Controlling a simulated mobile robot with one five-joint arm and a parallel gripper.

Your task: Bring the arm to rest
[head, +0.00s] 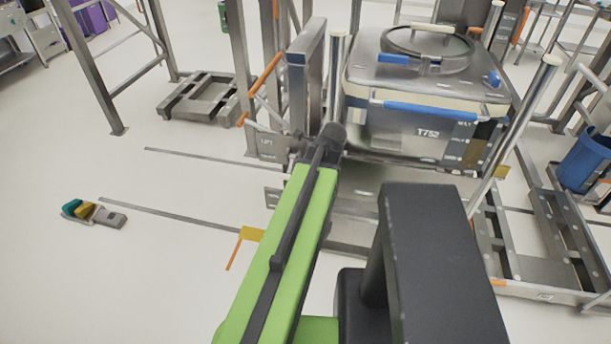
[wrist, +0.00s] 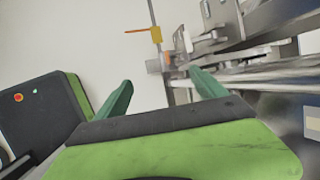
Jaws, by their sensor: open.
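My arm shows in the head view as a green link with a dark rod, reaching up toward the metal frame around the bin. My gripper (wrist: 160,95) shows in the wrist view with two green fingers spread apart. It is open, with nothing between the fingers. In the head view the gripper is not clearly visible. The steel bin (head: 410,125), marked T752, has a round lid and blue handles and sits in the frame to the right of my arm's far end.
A pedal box (head: 95,213) with green and yellow pedals lies on the floor at left. A blue bucket (head: 585,158) stands at right among metal frames. A low metal base (head: 203,97) stands behind. The floor at left is mostly clear.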

